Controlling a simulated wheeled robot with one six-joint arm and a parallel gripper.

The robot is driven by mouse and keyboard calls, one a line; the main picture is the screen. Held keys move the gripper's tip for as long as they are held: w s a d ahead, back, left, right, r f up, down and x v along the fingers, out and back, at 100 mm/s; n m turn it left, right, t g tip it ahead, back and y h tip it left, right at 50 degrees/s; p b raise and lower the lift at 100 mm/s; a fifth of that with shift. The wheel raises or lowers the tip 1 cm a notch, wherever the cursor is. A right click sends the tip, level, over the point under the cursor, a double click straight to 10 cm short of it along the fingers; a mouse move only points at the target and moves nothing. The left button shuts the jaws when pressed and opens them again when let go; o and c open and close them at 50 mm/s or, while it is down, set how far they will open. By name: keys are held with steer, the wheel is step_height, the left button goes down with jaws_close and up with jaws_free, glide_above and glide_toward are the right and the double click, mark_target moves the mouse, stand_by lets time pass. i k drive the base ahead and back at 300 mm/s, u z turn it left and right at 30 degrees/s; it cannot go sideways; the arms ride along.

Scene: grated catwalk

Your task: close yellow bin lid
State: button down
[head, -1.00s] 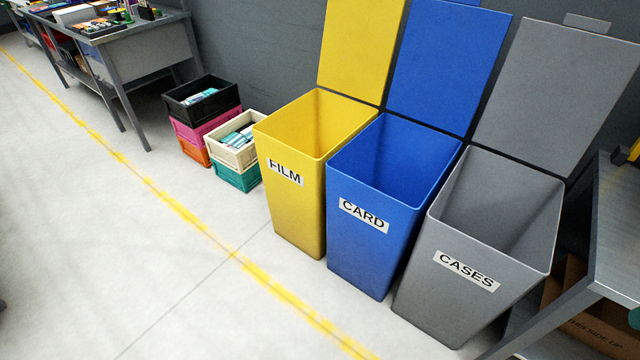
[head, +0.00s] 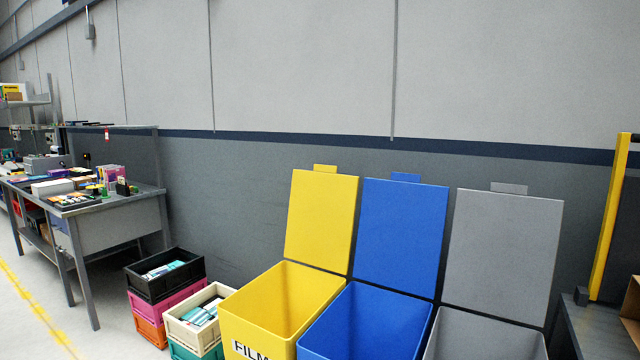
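The yellow bin (head: 238,318) labelled FILM stands open at the lower middle of the head view, its lower part cut off by the frame. Its yellow lid (head: 320,220) stands upright at the back of the bin, against the dark lower wall, with a small tab (head: 325,168) on its top edge. The inside of the bin shows and looks empty as far as I can see. My gripper is not in view.
A blue bin (head: 330,335) and a grey bin (head: 480,335), lids also up, stand close on the right. Stacked crates (head: 185,290) are on the left, near a workbench (head: 115,225). A metal table (head: 595,330) is at the right edge.

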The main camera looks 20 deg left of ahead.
mark_target(319, 231)
steer(key=k, duration=0.5)
steer(key=u, duration=0.9)
steer(key=i, duration=0.65)
steer(key=u, duration=0.95)
steer(key=i, duration=1.5)
steer(key=z, duration=1)
steer(key=i, duration=0.7)
steer(key=z, duration=0.65)
